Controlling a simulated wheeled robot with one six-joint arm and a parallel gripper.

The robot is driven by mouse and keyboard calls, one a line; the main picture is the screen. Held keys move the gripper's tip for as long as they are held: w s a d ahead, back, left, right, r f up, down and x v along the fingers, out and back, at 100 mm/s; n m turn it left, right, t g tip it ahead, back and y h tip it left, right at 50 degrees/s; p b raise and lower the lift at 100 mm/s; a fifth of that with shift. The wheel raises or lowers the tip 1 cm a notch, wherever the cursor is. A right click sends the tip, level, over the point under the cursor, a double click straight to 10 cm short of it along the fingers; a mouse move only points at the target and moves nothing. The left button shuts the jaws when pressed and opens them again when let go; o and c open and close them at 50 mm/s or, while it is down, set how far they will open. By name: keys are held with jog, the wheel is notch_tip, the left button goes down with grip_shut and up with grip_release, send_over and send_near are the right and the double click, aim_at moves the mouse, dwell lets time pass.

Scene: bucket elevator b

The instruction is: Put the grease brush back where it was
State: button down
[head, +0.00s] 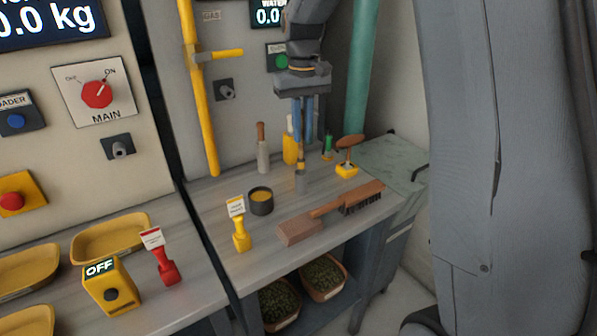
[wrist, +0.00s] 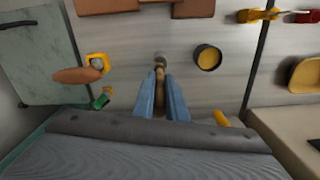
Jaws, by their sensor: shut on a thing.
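My gripper (head: 302,140) points straight down over the back of the workbench (head: 222,190). Its blue fingers are shut on the grease brush (head: 300,164), a thin tan-handled tool held upright. In the wrist view the brush (wrist: 160,78) shows between the fingertips (wrist: 162,90). A small grey cylinder (head: 300,183) is directly below it, and it also shows in the wrist view (wrist: 160,58). The brush's lower end meets or overlaps the cylinder's top; I cannot tell how far inside it is. A dark pot of yellow grease (head: 260,197) stands to the left in the head view.
A yellow block with a brown oval piece (head: 346,170) is to the right. A bristle brush (head: 360,197) and brown block (head: 298,231) lie in front. A yellow tagged stand (head: 241,240) is front left.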

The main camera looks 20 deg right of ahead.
aim_at(302, 159)
notch_tip(302, 159, down, 9)
jog(key=shift+s+r+p, duration=0.15)
jog(key=shift+p, duration=1)
jog(key=c, duration=1.8)
grip_release()
jog(key=shift+o, duration=0.2)
jog(key=shift+r, duration=0.15)
notch_tip(302, 159, up, 11)
jog(key=b, duration=0.4)
jog(key=s+f, duration=0.7)
jog(key=s, duration=0.5)
jog(key=s+f+m+t, duration=0.1)
jog(key=s+f, duration=0.6)
jog(key=s, duration=0.5)
jog(key=shift+s, duration=0.15)
jog(key=shift+a+f, duration=0.1)
